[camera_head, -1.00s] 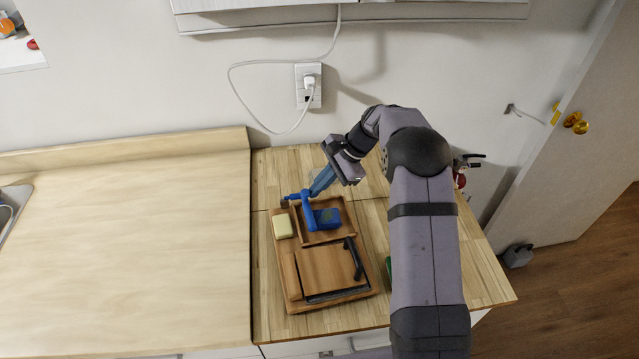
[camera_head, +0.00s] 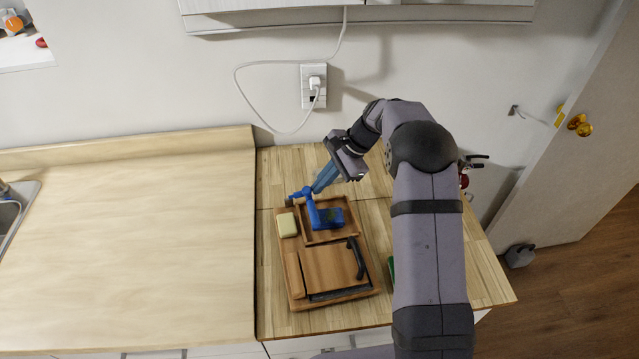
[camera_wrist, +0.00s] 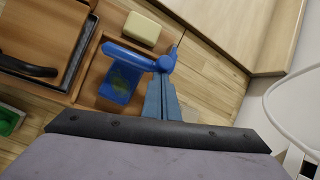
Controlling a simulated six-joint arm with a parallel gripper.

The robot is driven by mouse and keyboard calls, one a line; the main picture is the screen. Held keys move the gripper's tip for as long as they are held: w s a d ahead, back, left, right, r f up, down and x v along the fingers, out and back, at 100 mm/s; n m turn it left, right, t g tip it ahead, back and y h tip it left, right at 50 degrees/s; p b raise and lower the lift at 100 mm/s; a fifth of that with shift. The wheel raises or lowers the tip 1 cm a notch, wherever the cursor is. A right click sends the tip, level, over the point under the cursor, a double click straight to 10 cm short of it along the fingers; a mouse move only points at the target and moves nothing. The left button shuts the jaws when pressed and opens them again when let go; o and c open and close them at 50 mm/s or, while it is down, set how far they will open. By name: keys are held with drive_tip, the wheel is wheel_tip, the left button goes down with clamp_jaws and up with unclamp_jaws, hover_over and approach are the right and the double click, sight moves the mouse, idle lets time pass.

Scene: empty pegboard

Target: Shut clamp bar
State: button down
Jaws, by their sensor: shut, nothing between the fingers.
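A wooden board (camera_head: 290,288) lies on the counter. Its back tray holds a blue device (camera_head: 326,218) with a flat body and an arm. The arm's knob end reaches the tray's back left; it also shows in the wrist view (camera_wrist: 120,85). A black bar-shaped handle (camera_head: 356,258) stands at the right of the front wooden panel (camera_head: 328,268); the handle also shows in the wrist view (camera_wrist: 28,68). I cannot tell which of these is the clamp bar. My gripper (camera_head: 317,188), with blue fingers, is shut and empty at the blue device's knob end; contact is unclear.
A pale yellow block (camera_head: 287,225) lies at the board's back left. A green object (camera_wrist: 10,120) is on the counter right of the board, partly hidden by my arm in the head view. A white cable (camera_head: 240,85) hangs from the wall socket. The left counter (camera_head: 120,240) is clear.

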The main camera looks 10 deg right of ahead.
drive_tip(key=a+p+v, duration=0.1)
drive_tip(key=p+v, duration=0.5)
drive_tip(key=v, duration=0.3)
drive_tip(key=a+b, duration=0.2)
drive_tip(key=a+f+n+b, duration=0.1)
drive_tip(key=a+b, duration=0.1)
drive_tip(key=a, duration=0.1)
drive_tip(key=a+f+n+b, duration=0.1)
drive_tip(key=a+b, duration=0.1)
drive_tip(key=a, duration=0.1)
drive_tip(key=shift+w+a+f+b, duration=0.1)
drive_tip(key=shift+f+b, duration=0.1)
drive_tip(key=shift+b, duration=0.1)
drive_tip(key=a+r+n+b, duration=0.2)
drive_tip(key=a+b, duration=0.2)
drive_tip(key=a, duration=0.1)
wheel_tip(320, 180, up, 6)
drive_tip(key=n+h+b, duration=0.1)
drive_tip(key=n+h, duration=0.5)
drive_tip(key=n, duration=0.5)
hover_over(313, 208)
drive_tip(key=shift+w+r+g, duration=0.15)
drive_tip(key=shift+w+g, duration=0.1)
drive_tip(key=shift+g, duration=0.05)
drive_tip(key=shift+d, duration=0.1)
